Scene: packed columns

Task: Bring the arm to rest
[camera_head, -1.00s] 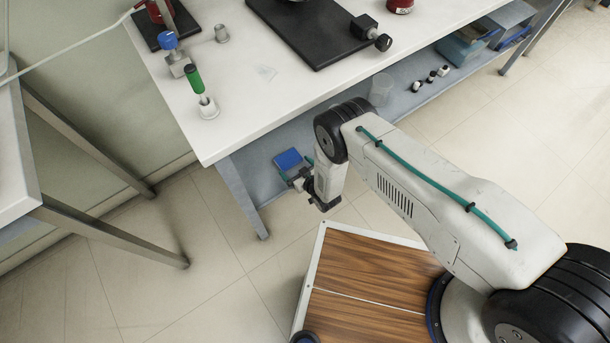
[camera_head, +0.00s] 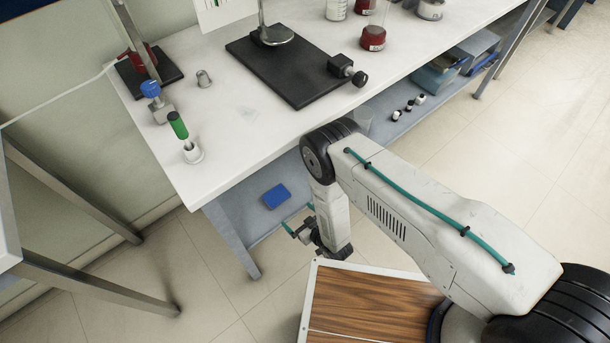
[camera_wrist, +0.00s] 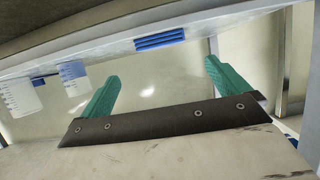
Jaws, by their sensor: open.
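My gripper (camera_head: 300,217) hangs low beside the front edge of the white bench (camera_head: 190,185), above the floor side of the lower shelf. In the wrist view its two green fingers (camera_wrist: 162,72) stand wide apart with nothing between them. My arm is bent, with the elbow near the bench edge and the forearm pointing down.
A blue box (camera_head: 276,196) lies on the lower shelf near my gripper. A black stand base (camera_head: 290,72), red-filled jar (camera_head: 372,38) and blue-capped fitting (camera_head: 152,92) are on the bench. Graduated beakers (camera_wrist: 18,97) show in the wrist view. Open floor (camera_head: 225,290) lies left.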

